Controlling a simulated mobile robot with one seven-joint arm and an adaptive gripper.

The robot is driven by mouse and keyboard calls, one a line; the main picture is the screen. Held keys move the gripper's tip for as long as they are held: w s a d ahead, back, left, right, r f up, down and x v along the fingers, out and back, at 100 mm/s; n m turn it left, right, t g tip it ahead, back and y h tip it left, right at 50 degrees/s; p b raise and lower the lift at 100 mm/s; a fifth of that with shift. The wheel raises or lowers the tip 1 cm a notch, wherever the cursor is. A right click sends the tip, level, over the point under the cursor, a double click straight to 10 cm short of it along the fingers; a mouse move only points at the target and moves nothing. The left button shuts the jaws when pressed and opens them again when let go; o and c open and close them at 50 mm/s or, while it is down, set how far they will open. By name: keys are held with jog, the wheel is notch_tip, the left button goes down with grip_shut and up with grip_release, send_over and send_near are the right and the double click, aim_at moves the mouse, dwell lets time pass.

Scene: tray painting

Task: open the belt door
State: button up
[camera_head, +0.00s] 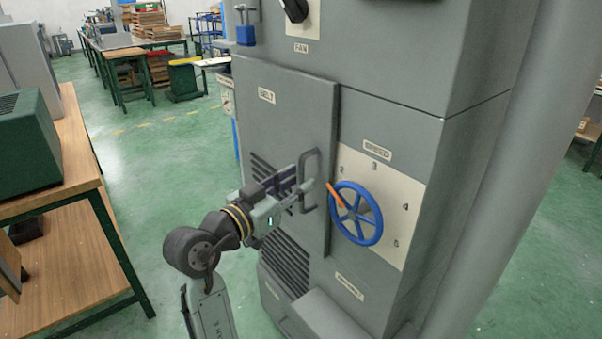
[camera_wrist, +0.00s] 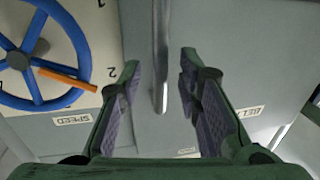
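The belt door (camera_head: 285,115) is a grey panel labelled BELT on the grey machine, with louvre slots and a vertical bar handle (camera_head: 309,180) near its right edge. It looks shut, lying flush with the machine front. My gripper (camera_head: 308,190) is at the handle. In the wrist view the handle (camera_wrist: 161,60) stands between the two spread fingers of my gripper (camera_wrist: 160,75), with a gap on either side. The fingers are open and do not touch it.
A blue speed handwheel (camera_head: 357,213) with an orange pointer sits on a numbered plate just right of the handle. A wooden bench (camera_head: 75,135) stands at the left. Green floor is clear between bench and machine.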

jog(key=shift+x, duration=1)
grip_shut()
